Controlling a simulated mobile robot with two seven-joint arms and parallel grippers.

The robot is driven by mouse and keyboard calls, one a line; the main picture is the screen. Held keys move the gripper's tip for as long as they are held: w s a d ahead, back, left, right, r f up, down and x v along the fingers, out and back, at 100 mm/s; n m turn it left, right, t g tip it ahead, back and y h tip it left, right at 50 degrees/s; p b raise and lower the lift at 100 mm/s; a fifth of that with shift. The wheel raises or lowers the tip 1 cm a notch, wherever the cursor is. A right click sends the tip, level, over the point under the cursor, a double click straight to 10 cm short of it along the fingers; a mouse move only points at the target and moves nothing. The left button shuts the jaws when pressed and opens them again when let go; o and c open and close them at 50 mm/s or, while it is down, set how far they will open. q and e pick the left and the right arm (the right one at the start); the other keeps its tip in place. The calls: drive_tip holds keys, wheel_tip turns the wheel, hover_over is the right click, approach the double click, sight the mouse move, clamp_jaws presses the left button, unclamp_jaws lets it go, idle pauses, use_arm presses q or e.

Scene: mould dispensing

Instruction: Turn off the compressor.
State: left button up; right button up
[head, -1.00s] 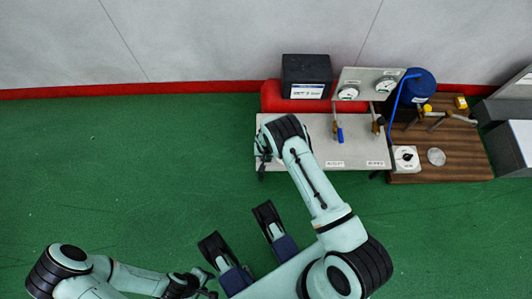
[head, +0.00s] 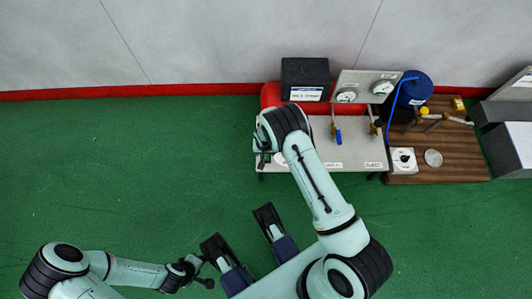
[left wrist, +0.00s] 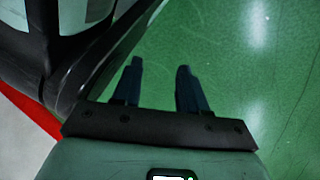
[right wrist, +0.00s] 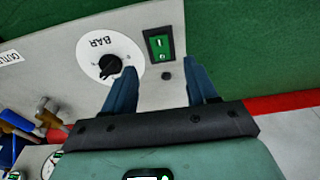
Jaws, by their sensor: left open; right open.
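The compressor is a grey panel unit (head: 347,152) with a red tank (head: 269,95) behind it. In the right wrist view, its panel (right wrist: 60,45) carries a green rocker switch (right wrist: 159,45) in a black frame and a round white dial marked BAR (right wrist: 110,58) with a black knob. My right gripper (right wrist: 160,76) is open and empty, its fingertips just below the switch in the picture; whether they touch the panel is unclear. In the head view my right arm's wrist hides part of the panel's left end. My left gripper (left wrist: 160,72) is open and empty above the green floor.
A black box (head: 305,72) and upright gauge plate (head: 365,87) stand behind the panel. Blue-handled (head: 337,136) and black-handled valves rise from it. To the right are a wooden board (head: 440,150), a blue tank (head: 416,88) and grey blocks. Open green floor lies left.

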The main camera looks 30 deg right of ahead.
use_arm(q)
drive_tip(key=shift+t, duration=0.7)
drive_tip(key=w+r, duration=0.1)
drive_tip(key=w+r+p, duration=0.1)
drive_tip(key=w+r, duration=0.1)
drive_tip(key=w, duration=0.1)
drive_tip(key=shift+d, duration=0.25)
use_arm(e)
drive_tip(key=r, duration=0.5)
drive_tip(key=shift+s+a+r, duration=0.2)
drive_tip(key=shift+s, duration=0.15)
use_arm(q)
drive_tip(key=shift+s, duration=0.1)
use_arm(e)
drive_tip(key=shift+s, duration=0.1)
